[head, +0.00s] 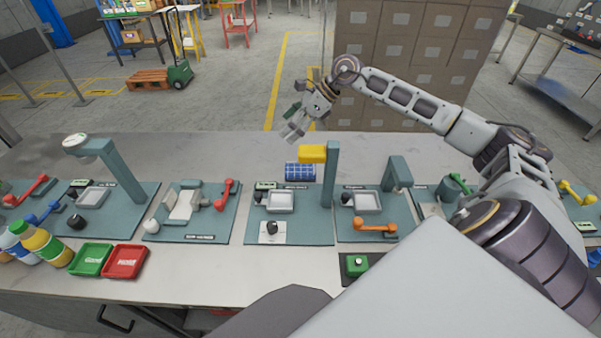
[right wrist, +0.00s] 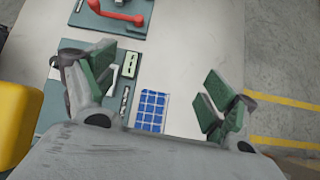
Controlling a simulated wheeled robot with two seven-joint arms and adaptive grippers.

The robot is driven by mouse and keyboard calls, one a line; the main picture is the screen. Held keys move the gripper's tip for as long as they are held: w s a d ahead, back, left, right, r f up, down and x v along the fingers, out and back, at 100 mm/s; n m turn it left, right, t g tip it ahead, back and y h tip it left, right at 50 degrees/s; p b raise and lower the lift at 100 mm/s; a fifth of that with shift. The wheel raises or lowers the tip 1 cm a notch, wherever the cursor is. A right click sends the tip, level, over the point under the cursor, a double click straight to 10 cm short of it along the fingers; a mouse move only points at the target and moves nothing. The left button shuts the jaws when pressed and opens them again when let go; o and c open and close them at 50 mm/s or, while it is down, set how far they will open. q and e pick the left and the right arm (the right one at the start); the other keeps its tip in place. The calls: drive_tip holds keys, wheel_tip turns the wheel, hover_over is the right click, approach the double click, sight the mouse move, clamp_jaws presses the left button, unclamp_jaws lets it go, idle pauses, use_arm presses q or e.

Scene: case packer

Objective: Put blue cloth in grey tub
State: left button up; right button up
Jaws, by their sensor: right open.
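The blue cloth (head: 300,171), with a pale grid pattern, lies flat on the bench behind the middle station, partly hidden by a yellow block. It also shows in the right wrist view (right wrist: 151,110), between my open fingers and below them. My right gripper (head: 292,131) is open and empty, above the bench's far edge, behind the cloth; its fingers in the wrist view (right wrist: 157,92) are spread apart. My left gripper is not in view.
A teal post with a yellow block (head: 312,153) stands right beside the cloth. Another teal post (head: 399,172) stands to the right. A green tray (head: 91,260), a red tray (head: 125,262) and bottles (head: 42,243) are at the front left. The back strip of bench is mostly clear.

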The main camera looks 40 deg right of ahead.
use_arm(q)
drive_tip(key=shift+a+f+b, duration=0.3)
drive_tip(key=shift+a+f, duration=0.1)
use_arm(e)
drive_tip(key=s+d+f+g+h, duration=0.2)
drive_tip(key=s+d+f+h, duration=0.1)
drive_tip(key=d, duration=0.3)
drive_tip(key=shift+s+d+f+n+h, duration=0.15)
drive_tip(key=shift+s+f+n+h, duration=0.2)
drive_tip(key=shift+s+f, duration=0.3)
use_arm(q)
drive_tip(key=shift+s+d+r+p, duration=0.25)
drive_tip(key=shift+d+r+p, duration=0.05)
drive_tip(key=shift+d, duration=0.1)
use_arm(e)
hover_over(297, 169)
drive_tip(key=s+d, duration=0.1)
drive_tip(key=d, duration=0.1)
drive_tip(key=shift+s+f, duration=0.15)
drive_tip(key=shift+f, duration=3.85)
